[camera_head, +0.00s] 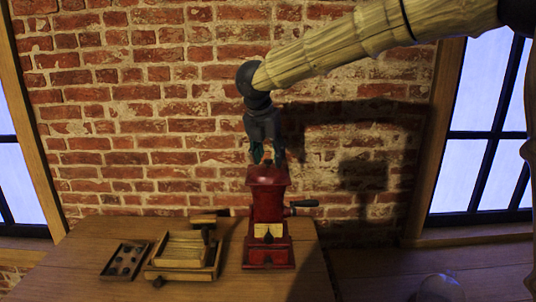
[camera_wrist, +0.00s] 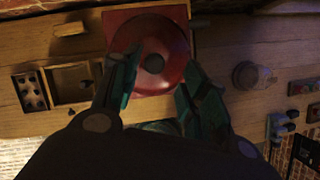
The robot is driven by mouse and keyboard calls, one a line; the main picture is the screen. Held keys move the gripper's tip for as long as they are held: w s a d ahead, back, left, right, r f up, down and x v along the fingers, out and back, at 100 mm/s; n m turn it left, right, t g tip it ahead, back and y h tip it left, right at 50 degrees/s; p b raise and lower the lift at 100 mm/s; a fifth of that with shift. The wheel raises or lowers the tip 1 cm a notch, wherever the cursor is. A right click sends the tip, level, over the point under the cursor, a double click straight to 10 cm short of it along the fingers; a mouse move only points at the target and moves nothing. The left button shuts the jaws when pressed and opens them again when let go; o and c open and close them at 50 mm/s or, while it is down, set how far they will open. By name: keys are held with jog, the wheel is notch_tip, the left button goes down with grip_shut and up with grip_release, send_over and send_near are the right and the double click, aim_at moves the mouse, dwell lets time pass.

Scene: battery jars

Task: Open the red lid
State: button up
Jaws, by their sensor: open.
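The red lid (camera_wrist: 172,38) is round with a dark knob at its centre in the wrist view. It tops a red box-shaped device (camera_head: 269,205) with a side crank, standing on the wooden table in the head view; there the lid (camera_head: 267,174) shows only edge-on. My gripper (camera_head: 268,158) points down just above the lid. In the wrist view, the fingers of my gripper (camera_wrist: 165,62) are apart and empty, to either side of the dark knob. Whether the fingertips touch the lid I cannot tell.
Left of the red device are a wooden box (camera_head: 183,272) and a small dark tray (camera_head: 124,261) with round holes. A dark-handled crank (camera_head: 303,204) sticks out to the right. A brick wall (camera_head: 150,110) stands close behind. A clear round object (camera_head: 438,289) is at the lower right.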

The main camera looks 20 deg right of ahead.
jog(key=shift+w+f, duration=0.55)
jog(key=shift+w, duration=0.15)
jog(key=shift+w+f, duration=0.2)
jog(key=shift+w, duration=0.1)
jog(key=shift+c, duration=1.2)
jog(key=shift+s+r, duration=0.3)
jog(key=shift+s, duration=0.05)
grip_shut()
jog(key=shift+r+p, duration=0.15)
jog(key=shift+p, duration=0.25)
